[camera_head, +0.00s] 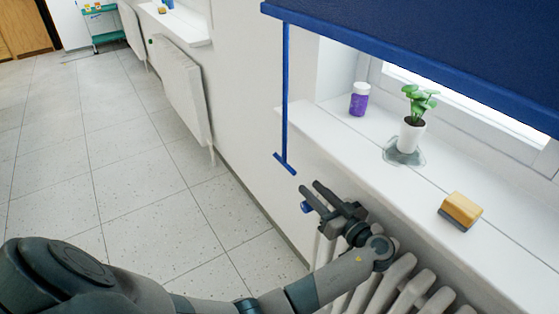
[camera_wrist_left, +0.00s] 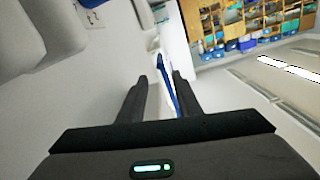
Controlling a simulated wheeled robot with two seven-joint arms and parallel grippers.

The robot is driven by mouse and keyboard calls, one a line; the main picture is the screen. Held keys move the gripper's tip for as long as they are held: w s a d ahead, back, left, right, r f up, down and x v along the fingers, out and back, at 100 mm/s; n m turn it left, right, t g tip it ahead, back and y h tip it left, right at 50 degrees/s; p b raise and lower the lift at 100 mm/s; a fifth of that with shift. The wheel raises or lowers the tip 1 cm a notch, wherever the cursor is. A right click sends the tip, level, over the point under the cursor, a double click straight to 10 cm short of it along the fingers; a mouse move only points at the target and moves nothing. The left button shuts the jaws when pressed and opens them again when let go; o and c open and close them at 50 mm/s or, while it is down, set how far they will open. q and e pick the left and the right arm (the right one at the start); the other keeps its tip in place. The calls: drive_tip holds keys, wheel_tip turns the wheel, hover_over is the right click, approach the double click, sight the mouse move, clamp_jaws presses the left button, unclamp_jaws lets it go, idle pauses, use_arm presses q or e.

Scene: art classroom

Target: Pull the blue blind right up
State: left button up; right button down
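The blue blind (camera_head: 420,45) hangs across the upper right, with its lower edge above the window sill. A blue pull rod (camera_head: 285,90) hangs from its left end, with a short crossbar handle (camera_head: 285,163) at the bottom. My left gripper (camera_head: 311,188) is just right of and below the handle in the head view, apart from it. In the left wrist view its fingers (camera_wrist_left: 160,78) are apart with nothing held. The blue pull rod (camera_wrist_left: 169,85) shows beyond and between them. My right gripper is in neither view.
The white sill (camera_head: 330,128) holds a purple jar (camera_head: 359,99), a potted plant (camera_head: 412,130) and a wooden-backed eraser (camera_head: 461,209). A white radiator (camera_head: 392,284) stands below, under my left wrist. Floor at the left is clear.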

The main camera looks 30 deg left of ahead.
sight(279, 157)
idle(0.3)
